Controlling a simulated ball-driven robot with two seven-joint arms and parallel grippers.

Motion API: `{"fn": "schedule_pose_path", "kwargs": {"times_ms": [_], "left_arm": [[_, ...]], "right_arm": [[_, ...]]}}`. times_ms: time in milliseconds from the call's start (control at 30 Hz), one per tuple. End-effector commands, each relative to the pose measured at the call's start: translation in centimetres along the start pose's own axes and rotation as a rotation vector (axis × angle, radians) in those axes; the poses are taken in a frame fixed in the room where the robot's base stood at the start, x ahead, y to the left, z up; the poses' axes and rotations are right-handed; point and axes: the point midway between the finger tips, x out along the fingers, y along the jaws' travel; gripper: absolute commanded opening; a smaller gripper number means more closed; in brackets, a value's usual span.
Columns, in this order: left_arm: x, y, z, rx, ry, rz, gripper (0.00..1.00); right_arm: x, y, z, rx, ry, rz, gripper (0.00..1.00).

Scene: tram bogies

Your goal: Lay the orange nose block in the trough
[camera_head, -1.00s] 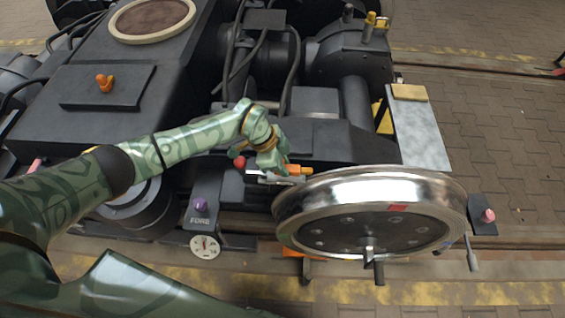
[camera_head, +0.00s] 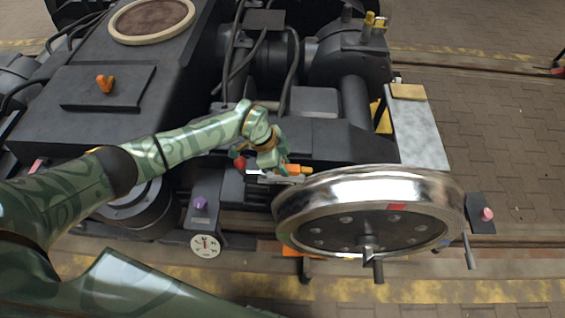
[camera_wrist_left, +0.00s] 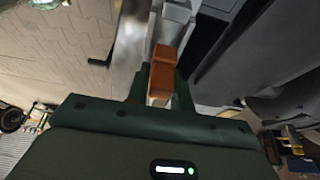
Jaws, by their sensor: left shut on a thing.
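The orange nose block (camera_wrist_left: 163,72) sits between the fingers of my left gripper (camera_wrist_left: 160,88) in the left wrist view. The gripper is shut on it. In the head view the left gripper (camera_head: 279,171) is just behind the big steel wheel, and the block (camera_head: 298,169) shows as a small orange piece at its right. A pale grey metal piece (camera_head: 262,178), possibly the trough, lies close under the gripper. A grey channel-like part (camera_wrist_left: 174,18) shows beyond the block in the wrist view. I cannot tell whether block and trough touch. My right gripper is not in view.
The steel wheel (camera_head: 370,190) stands right in front of the gripper. A red knob (camera_head: 240,163) is close at its left. The dark bogie frame (camera_head: 330,140) lies behind, with hoses above. A light grey plate (camera_head: 418,130) is at the right.

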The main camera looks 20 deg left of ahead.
Motion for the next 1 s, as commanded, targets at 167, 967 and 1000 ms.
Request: {"fn": "schedule_pose_path", "kwargs": {"times_ms": [167, 967, 1000], "left_arm": [[-0.01, 0.00, 0.01, 0.000, 0.000, 0.000, 0.00], [0.17, 0.01, 0.12, 0.000, 0.000, 0.001, 0.00], [0.26, 0.02, 0.15, 0.000, 0.000, 0.001, 0.00]], "right_arm": [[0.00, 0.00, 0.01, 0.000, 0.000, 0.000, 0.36], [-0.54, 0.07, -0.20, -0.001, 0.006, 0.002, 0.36], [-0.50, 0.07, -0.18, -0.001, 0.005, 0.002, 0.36]]}}
